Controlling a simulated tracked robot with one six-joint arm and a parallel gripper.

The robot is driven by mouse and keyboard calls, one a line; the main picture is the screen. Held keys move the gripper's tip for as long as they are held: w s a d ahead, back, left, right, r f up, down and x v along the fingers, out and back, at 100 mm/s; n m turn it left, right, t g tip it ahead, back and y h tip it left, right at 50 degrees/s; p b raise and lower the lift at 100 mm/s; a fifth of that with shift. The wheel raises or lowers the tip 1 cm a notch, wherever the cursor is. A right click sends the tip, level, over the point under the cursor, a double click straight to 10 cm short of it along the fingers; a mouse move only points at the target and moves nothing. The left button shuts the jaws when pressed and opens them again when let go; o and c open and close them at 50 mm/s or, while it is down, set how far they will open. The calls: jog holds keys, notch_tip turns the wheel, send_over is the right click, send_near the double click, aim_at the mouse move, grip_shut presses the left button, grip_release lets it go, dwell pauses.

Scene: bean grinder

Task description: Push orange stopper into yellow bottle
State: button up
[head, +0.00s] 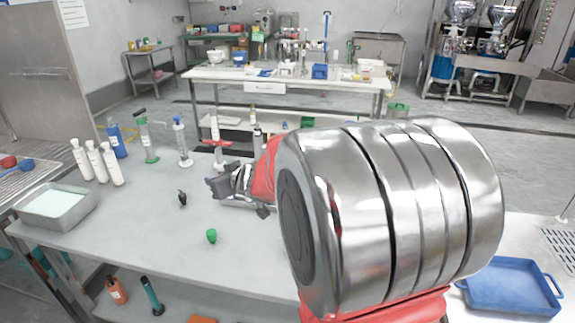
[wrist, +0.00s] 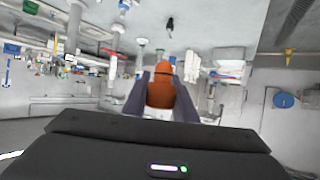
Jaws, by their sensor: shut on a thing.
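In the wrist view an orange stopper (wrist: 162,88) with a rounded top sits between the dark fingers of my gripper (wrist: 165,92), which is shut on it. A pale patch shows just below the stopper between the fingers; I cannot tell what it is. In the head view my gripper (head: 217,188) is low over the bench, behind my large metal arm link, and the orange stopper cannot be made out there. I cannot make out a yellow bottle for sure in either view; my arm hides part of the bench.
On the bench (head: 120,225) stand several white bottles (head: 97,160), a blue bottle (head: 117,140), a green-based cylinder (head: 147,140) and a metal tray (head: 55,205). A green stopper (head: 211,236) and a dark one (head: 182,198) lie nearby. A blue tray (head: 510,285) lies at right.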

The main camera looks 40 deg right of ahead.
jog(key=s+d+r+m+h, duration=0.1)
jog(key=s+d+r, duration=0.2)
jog(key=s+d, duration=0.8)
jog(key=d, duration=0.4)
jog(key=shift+s+r, duration=0.25)
jog(key=shift+r, duration=0.1)
jog(key=shift+f, duration=0.15)
jog(key=shift+f, duration=2.8)
jog(key=shift+f, duration=1.75)
jog(key=o, duration=1.1)
jog(key=shift+r, duration=0.1)
